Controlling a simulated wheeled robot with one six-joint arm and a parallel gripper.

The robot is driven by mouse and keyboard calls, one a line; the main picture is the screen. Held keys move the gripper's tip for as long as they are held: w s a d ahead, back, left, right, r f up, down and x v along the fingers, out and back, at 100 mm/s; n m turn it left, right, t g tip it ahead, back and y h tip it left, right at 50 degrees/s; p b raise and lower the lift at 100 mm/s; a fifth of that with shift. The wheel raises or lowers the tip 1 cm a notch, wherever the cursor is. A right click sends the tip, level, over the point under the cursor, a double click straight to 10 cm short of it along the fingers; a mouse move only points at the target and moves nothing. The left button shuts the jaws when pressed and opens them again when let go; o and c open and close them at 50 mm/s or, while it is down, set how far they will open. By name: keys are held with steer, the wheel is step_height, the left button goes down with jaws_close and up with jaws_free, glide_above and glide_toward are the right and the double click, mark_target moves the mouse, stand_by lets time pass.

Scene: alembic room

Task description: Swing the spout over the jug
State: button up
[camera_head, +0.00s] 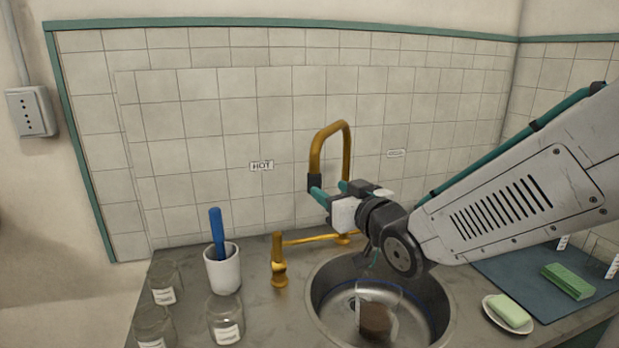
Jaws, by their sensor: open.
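The brass spout (332,140) arches up behind the sink and comes down on its left side to a dark tip (314,182). The jug (377,312) is clear, with something brown in its lower part, and stands in the round metal sink (319,292). My gripper (330,192) is open, with its teal fingers by the spout's dark tip. I cannot tell whether they touch it. My gripper and wrist hide part of the spout's base and the sink's back rim.
A brass tap post (279,262) stands left of the sink. A white cup (223,270) holds a blue-handled tool (217,232). Several glass jars (226,320) stand at the front left. A soap dish (510,315) and a green sponge (568,281) on a dark mat (508,268) lie right.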

steer(key=shift+w+a+r, duration=0.1)
steer(key=shift+a+r, duration=0.05)
steer(key=shift+a, duration=0.3)
steer(key=shift+w+a+y, duration=0.2)
steer(key=shift+a+y, duration=0.05)
steer(key=shift+y, duration=0.05)
steer(key=x, duration=0.7)
steer(key=shift+r, duration=0.15)
steer(key=shift+d, duration=0.1)
jaws_close()
